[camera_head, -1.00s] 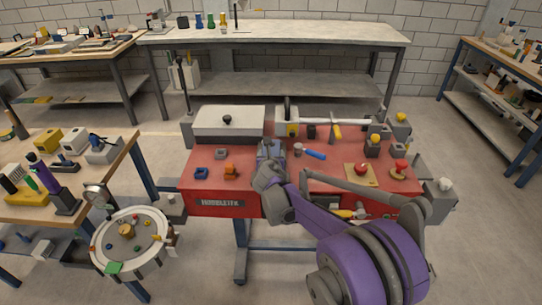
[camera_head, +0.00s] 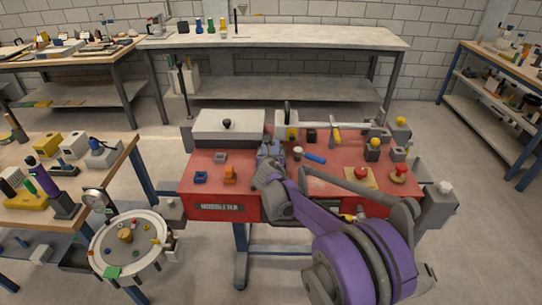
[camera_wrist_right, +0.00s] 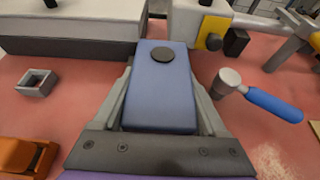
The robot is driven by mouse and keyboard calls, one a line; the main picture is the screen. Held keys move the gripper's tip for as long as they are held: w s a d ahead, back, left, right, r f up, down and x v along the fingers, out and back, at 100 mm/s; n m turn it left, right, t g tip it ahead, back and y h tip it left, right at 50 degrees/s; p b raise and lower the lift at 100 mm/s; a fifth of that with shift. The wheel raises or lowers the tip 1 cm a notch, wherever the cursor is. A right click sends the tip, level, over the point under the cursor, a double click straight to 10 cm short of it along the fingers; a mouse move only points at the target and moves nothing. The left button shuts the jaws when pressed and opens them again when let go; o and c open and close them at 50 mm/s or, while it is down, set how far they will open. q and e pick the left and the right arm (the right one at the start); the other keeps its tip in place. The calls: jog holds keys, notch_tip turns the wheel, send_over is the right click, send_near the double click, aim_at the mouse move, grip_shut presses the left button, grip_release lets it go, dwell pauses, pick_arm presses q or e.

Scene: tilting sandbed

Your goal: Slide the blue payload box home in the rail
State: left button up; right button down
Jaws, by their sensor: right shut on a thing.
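The blue payload box (camera_wrist_right: 160,92) is a blue block with a dark round knob on top. In the wrist view it lies lengthwise between the fingers of my right gripper (camera_wrist_right: 162,112), which is shut on it. In the head view the box is small and partly hidden by my right gripper (camera_head: 270,153), over the middle of the red table (camera_head: 235,195). I cannot tell whether the box touches the table, and I cannot make out the rail clearly. My left gripper is not in view.
A grey lidded box (camera_head: 215,128) stands left of the gripper. Beyond it is a yellow-and-grey block (camera_wrist_right: 213,30) with a pale bar. A blue-handled tool (camera_wrist_right: 272,103) lies close on the right. An orange part (camera_wrist_right: 22,157) and a grey square ring (camera_wrist_right: 36,83) lie left.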

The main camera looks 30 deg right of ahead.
jog(key=shift+w+d, duration=0.15)
jog(key=shift+w, duration=0.1)
dwell(0.3)
jog(key=shift+w+d, duration=0.35)
jog(key=shift+w, duration=0.2)
grip_release()
jog(key=shift+r, duration=0.1)
jog(key=shift+r+p, duration=2.15)
jog(key=shift+r, duration=1.8)
jog(key=shift+s, duration=0.1)
